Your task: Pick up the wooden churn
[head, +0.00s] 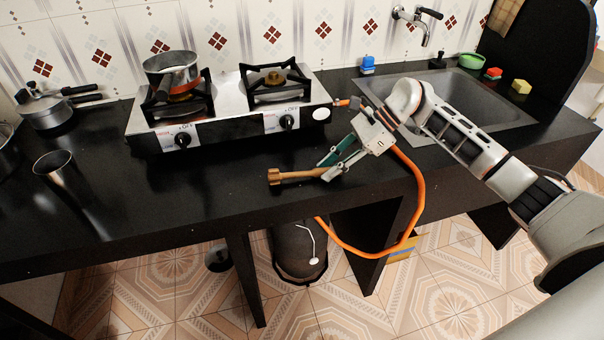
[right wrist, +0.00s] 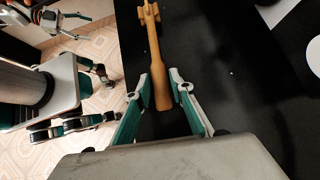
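The wooden churn (head: 293,177) lies on its side on the black counter near the front edge, its wide ribbed end to the left in the head view. In the right wrist view the churn (right wrist: 154,40) points away from me, with its plain handle end toward my palm. My right gripper (head: 325,168) is low over the counter. In the right wrist view its fingers (right wrist: 162,78) stand on both sides of the handle, apart, with little space to the wood. My left gripper (right wrist: 109,99) shows at the left of the right wrist view, empty over the floor, fingers apart.
A two-burner stove (head: 222,122) with a pot (head: 171,71) stands behind the churn. An orange hose (head: 417,215) loops past my right gripper and over the counter edge. A metal cup (head: 58,172) and a pressure cooker (head: 45,109) are at left. The sink (head: 462,97) is at right.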

